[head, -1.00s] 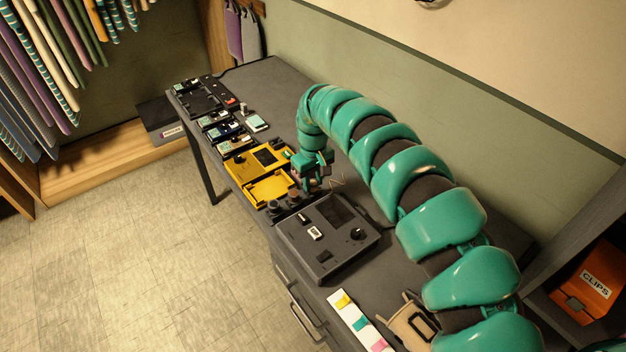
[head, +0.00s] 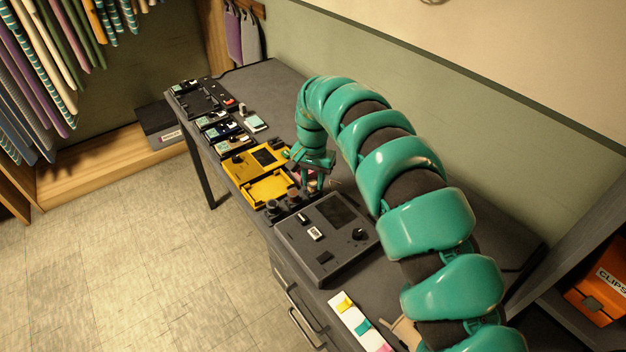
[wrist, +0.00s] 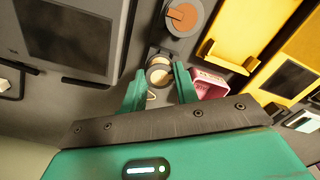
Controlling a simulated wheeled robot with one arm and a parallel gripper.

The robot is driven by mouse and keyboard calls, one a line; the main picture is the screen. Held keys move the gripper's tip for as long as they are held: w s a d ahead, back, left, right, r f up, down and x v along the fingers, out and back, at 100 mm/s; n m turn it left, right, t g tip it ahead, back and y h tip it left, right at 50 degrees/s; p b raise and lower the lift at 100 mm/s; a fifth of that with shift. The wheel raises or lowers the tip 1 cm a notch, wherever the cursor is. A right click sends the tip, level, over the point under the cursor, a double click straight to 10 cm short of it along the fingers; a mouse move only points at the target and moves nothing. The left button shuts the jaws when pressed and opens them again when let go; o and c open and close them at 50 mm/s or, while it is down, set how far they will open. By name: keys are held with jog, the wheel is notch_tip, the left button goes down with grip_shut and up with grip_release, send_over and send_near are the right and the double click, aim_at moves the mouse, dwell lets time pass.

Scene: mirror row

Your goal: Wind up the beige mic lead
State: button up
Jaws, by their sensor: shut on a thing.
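My gripper (wrist: 160,84) is over the table, fingers pointing down, with one finger on each side of a small round knob with a beige top (wrist: 160,72). It is shut on this knob. A short, thin, pale piece of the beige lead (wrist: 151,95) shows beside the knob, between the fingers. A similar round knob with an orange-brown top (wrist: 183,17) stands close by. Most of the lead is hidden.
A pink box-like piece (wrist: 209,85) sits right beside one finger. A yellow device (head: 258,172) and a dark grey device with a screen (head: 327,238) stand on either side. Several small devices line the far end of the grey table (head: 275,88). A colour-tabbed white strip (head: 352,318) lies nearer.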

jog(key=m, duration=0.6)
jog(key=shift+m, duration=0.4)
jog(key=o, duration=1)
jog(key=n, duration=0.4)
jog(key=shift+n, duration=0.4)
jog(key=n, duration=0.4)
jog(key=shift+n, duration=0.4)
jog(key=n+p, duration=0.1)
jog(key=n, duration=0.4)
jog(key=shift+r+p, duration=0.1)
jog(key=shift+p, duration=0.25)
jog(key=n+p, duration=0.1)
jog(key=n, duration=0.2)
jog(key=shift+n, duration=0.4)
jog(key=c, duration=1)
